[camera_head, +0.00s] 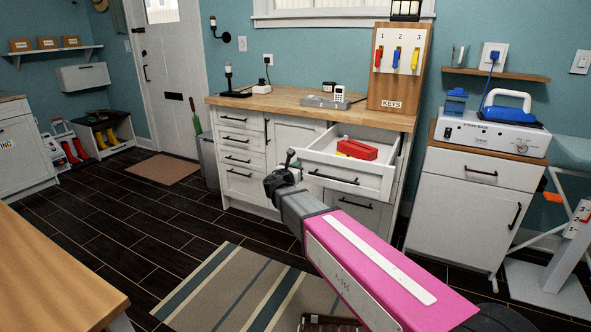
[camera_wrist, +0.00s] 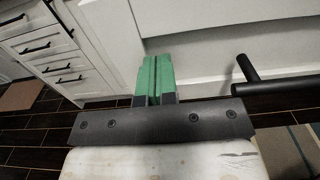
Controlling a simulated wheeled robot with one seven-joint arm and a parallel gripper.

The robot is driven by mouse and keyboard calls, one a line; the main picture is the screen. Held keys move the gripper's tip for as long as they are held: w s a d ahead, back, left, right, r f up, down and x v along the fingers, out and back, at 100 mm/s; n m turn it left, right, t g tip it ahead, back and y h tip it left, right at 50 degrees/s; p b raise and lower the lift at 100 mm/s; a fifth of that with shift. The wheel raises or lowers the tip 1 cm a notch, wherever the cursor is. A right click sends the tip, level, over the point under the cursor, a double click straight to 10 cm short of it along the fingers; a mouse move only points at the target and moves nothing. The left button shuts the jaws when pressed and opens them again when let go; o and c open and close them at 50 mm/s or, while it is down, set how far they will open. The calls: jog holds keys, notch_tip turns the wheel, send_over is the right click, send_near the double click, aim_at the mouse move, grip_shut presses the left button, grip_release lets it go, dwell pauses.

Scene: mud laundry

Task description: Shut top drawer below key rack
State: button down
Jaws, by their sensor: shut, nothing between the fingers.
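The key rack (camera_head: 398,62), a wooden board with numbered keys on hooks, stands at the back of the wooden counter. Below it the white top drawer (camera_head: 340,178) is pulled out, with a red box (camera_head: 357,149) inside. The drawer's black bar handle (camera_head: 333,178) is on its front, and it shows at the right in the wrist view (camera_wrist: 280,86). My gripper (camera_head: 290,160) is just left of the drawer front in the head view. Its green fingers (camera_wrist: 155,76) are shut and empty, close to white cabinet surfaces. I cannot tell whether they touch.
A stack of closed drawers (camera_head: 241,157) is left of the open one. A white cabinet (camera_head: 470,197) with a steam base stands to the right. A striped rug (camera_head: 250,290) lies on the dark floor in front. A wooden table (camera_head: 55,275) is at lower left.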

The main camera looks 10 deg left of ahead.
send_near(325, 150)
jog(key=r+x, duration=0.1)
jog(key=x, duration=0.6)
jog(key=r+x, duration=0.1)
jog(key=x, duration=0.7)
jog(key=r+x, duration=0.2)
jog(key=x, duration=0.6)
jog(key=shift+w+a, duration=0.2)
jog(key=shift+w, duration=0.05)
jog(key=shift+x, duration=0.85)
